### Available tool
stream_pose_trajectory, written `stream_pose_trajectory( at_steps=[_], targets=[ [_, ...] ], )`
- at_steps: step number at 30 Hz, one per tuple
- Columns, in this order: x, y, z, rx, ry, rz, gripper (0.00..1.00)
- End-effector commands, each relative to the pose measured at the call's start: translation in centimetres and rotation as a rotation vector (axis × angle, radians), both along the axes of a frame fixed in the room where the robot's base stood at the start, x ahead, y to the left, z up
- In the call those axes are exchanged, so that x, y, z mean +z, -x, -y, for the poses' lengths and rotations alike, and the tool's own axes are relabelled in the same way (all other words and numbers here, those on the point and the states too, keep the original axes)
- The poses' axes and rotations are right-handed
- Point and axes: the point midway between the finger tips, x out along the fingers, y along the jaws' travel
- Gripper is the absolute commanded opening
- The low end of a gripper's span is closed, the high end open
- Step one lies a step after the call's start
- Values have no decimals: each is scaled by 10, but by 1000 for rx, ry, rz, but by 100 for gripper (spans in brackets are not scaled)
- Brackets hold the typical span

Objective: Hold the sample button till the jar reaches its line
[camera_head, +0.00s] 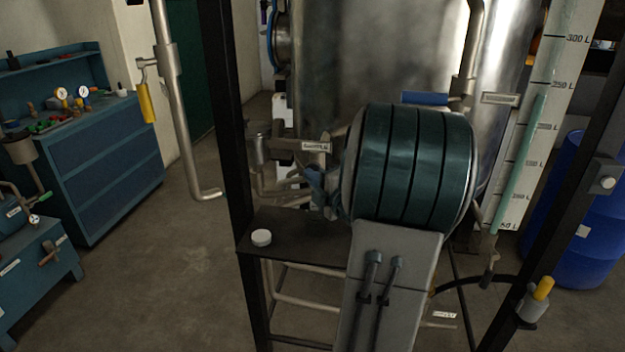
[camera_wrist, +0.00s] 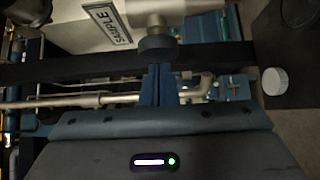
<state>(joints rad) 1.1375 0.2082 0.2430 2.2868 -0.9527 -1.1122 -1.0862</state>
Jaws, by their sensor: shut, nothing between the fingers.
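The SAMPLE label (camera_wrist: 108,24) shows in the wrist view beside a pale pipe fitting with a dark round button (camera_wrist: 157,46) on its end. My gripper (camera_wrist: 158,70) is shut and empty, its blue fingertips at the button's face. They look touching, but I cannot tell how far the button is pressed. In the head view the label (camera_head: 316,146) and my gripper (camera_head: 314,178) show left of my arm, which hides part of the fitting. A round clear-looking thing (camera_wrist: 300,11), perhaps the jar, is cut off at the wrist view's top right. Its line and level cannot be read.
A white round cap (camera_head: 261,237) lies on the dark shelf (camera_head: 290,226); it also shows in the wrist view (camera_wrist: 275,81). A steel tank (camera_head: 385,55) stands behind, with a graduated sight gauge (camera_head: 535,125) at right. Black frame posts flank my arm. Floor is open at left.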

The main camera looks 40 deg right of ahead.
Motion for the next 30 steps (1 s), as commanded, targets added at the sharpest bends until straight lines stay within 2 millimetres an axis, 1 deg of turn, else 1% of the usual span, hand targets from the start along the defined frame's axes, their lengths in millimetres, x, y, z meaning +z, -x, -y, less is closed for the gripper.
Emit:
stream_pose_trajectory(
  at_steps=[10, 16, 21, 30],
  targets=[
    [-1, -1, 1, 0, 1, 0, 0],
    [-4, -8, 9, 1, 3, 1, 0],
    [0, -12, 14, 0, 1, 1, 0],
    [1, -12, 15, -2, 1, 2, 0]
  ],
)
